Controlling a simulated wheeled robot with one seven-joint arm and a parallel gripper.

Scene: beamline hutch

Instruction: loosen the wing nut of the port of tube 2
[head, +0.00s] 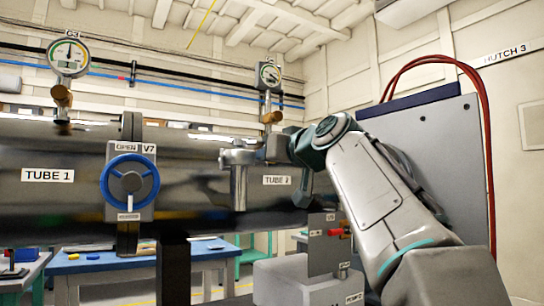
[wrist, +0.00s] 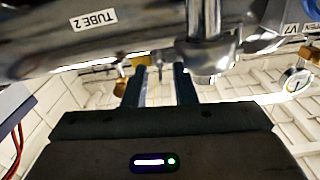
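Tube 2 (head: 220,190) is a dark, shiny horizontal pipe with a "TUBE 2" label; it also shows in the wrist view (wrist: 45,45). Its port (head: 239,160) is a pale metal fitting on the tube's near side, and its rounded metal shows in the wrist view (wrist: 215,62).
A gauge (head: 268,75) with a brass-coloured fitting (head: 271,118) stands above tube 2. Valve V7 (head: 129,181), with a blue handwheel and an "OPEN" sign, is left of the port. A grey cabinet (head: 440,140) with red hoses stands behind my arm.

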